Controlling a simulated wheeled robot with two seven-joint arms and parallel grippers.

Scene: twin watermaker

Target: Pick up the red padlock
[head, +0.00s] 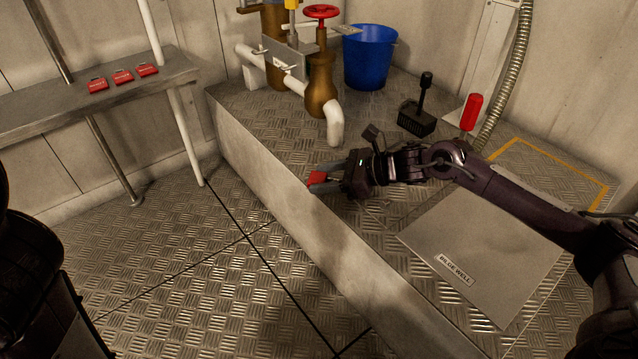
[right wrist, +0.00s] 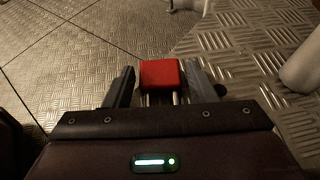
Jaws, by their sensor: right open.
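My right gripper (head: 328,176) reaches in from the right, near the edge of the raised plated platform. It is open, and a red padlock (head: 316,179) sits between its fingers at the tips. In the right wrist view the padlock (right wrist: 160,74) lies between the two fingers of the gripper (right wrist: 162,85), with its silver shackle legs pointing toward the palm. The fingers stand close to its sides; I cannot tell whether they touch, or what is under the padlock. Several more flat red padlocks or tags (head: 122,77) lie on the shelf at left. My left gripper is not visible.
Brass valves (head: 321,90) with a white pipe (head: 335,125) stand behind the gripper. A blue bucket (head: 369,58), a black switch box (head: 416,120) and a red-handled tool (head: 471,112) are farther back. The bilge well cover (head: 480,250) lies flat. The lower floor is clear.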

